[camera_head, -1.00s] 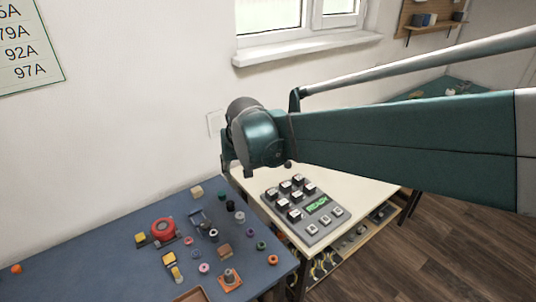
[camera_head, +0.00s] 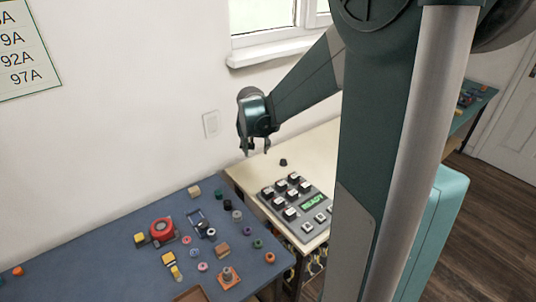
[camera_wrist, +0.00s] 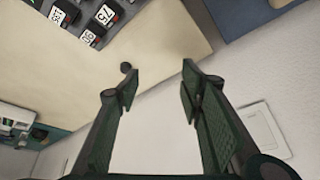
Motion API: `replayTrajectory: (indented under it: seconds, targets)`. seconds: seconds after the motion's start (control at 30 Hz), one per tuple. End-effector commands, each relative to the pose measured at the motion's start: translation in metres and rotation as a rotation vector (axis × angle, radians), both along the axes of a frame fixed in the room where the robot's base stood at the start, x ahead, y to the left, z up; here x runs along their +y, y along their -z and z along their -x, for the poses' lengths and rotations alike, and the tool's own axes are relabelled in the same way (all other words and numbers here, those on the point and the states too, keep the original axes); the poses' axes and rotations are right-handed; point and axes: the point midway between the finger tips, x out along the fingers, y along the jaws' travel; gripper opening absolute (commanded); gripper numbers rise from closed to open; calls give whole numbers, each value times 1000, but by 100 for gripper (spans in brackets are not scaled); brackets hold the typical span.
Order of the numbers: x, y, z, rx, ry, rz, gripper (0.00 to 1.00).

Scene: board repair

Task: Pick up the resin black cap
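A small black cap (camera_head: 283,162) stands alone on the cream table, near its back edge. It also shows in the wrist view (camera_wrist: 125,67), just beyond the left fingertip. I cannot read its material. My gripper (camera_head: 257,151) hangs fingers down over the back of the cream table, left of the cap and apart from it. In the wrist view my gripper (camera_wrist: 161,72) has its two fingers spread wide with nothing between them. Other small dark pieces, one black (camera_head: 227,204), lie on the blue mat.
A grey keypad (camera_head: 291,200) with a green READY display sits on the cream table (camera_head: 248,180), in front of the cap. The blue mat (camera_head: 105,265) at left holds several small parts and a red round item (camera_head: 162,230). The wall stands close behind.

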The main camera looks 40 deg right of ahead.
Motion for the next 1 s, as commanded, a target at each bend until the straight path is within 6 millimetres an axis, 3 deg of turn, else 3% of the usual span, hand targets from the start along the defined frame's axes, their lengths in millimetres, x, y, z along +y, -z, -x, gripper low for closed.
replayTrajectory:
  seconds: [0.3,0.7,1.0]
  targets:
    - [-58,33,-25,18,110,-9,38]
    - [-131,87,-42,38,248,-19,38]
    - [-169,119,-46,49,322,-22,38]
